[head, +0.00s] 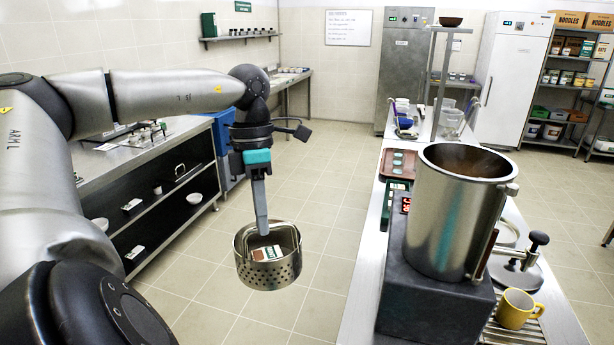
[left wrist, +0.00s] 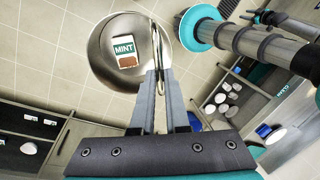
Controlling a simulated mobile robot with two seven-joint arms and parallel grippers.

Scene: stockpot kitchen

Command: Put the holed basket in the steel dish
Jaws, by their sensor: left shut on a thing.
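The holed basket (head: 268,272) is a round steel cup with perforated sides and a looped handle. It hangs in the air over the floor, left of the right-hand counter. My left gripper (head: 263,230) points down and is shut on its handle. In the left wrist view, the left gripper (left wrist: 160,72) pinches the thin handle edge-on, and the basket (left wrist: 103,66) shows its inside. A small box marked MINT (left wrist: 125,52) lies in the basket. I cannot identify the steel dish for certain; a round metal rim (head: 509,232) is partly hidden behind the pot. My right gripper is out of view.
A tall steel stockpot (head: 447,225) stands on a dark block (head: 425,305) on the right counter. A yellow mug (head: 517,309), a black-knobbed metal piece (head: 519,270) and a brown tray (head: 399,164) are near it. The floor between the counters is clear.

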